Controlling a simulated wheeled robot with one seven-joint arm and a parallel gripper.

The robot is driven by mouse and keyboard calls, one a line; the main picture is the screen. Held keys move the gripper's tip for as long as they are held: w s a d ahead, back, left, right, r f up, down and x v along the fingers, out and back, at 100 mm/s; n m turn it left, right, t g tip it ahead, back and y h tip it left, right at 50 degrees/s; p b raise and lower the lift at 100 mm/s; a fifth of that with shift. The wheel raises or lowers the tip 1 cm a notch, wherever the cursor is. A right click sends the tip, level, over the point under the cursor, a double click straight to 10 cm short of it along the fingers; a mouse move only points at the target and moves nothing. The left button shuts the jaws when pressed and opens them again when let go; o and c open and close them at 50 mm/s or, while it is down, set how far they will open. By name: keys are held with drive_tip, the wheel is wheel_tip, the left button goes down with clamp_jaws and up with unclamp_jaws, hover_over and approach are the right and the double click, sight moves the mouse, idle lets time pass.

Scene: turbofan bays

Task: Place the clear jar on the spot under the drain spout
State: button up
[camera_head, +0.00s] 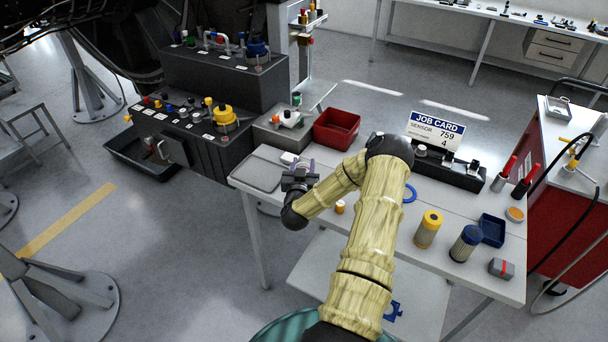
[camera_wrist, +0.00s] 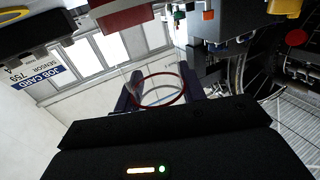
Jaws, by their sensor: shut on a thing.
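My gripper (camera_head: 301,165) is over the left end of the white workbench, near a grey mat. In the wrist view its two dark fingers (camera_wrist: 162,92) stand on either side of a see-through round thing with a thin red rim, which I take as the clear jar (camera_wrist: 160,105). The fingers are shut on it. In the head view the jar is hard to make out. The drain spout and the spot under it cannot be told for sure. A black tray (camera_head: 122,153) lies on the floor by the dark stepped unit (camera_head: 190,139).
The workbench (camera_head: 385,228) carries a red bin (camera_head: 337,128), a job card (camera_head: 437,131), yellow and blue filter-like cylinders, and a blue tray (camera_head: 492,230).

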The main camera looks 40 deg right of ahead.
drive_tip(key=shift+f+p, duration=0.5)
drive_tip(key=shift+f, duration=1.55)
drive_tip(key=shift+s, duration=0.1)
drive_tip(key=shift+f, duration=0.1)
drive_tip(key=o, duration=1)
drive_tip(key=shift+o, duration=0.2)
